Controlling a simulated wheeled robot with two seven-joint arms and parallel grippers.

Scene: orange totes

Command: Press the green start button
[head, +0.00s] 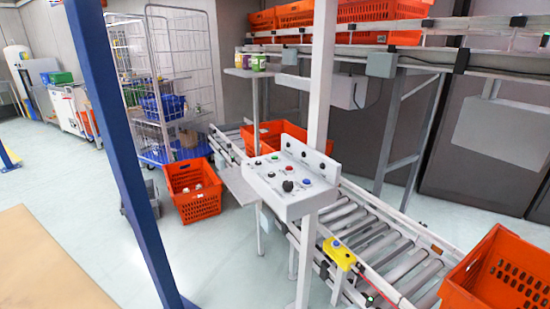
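A light grey control box (265,188) is mounted on a white post at the middle of the head view. Its sloped top carries several small controls. The markings are too small to read. Neither of my grippers is in view, and nothing touches the box.
A roller conveyor (345,216) runs behind and below the box. A yellow box (339,254) is fixed to its near rail. Orange totes stand at right (500,270) and on the floor (192,190). A blue post (120,150) crosses the left side.

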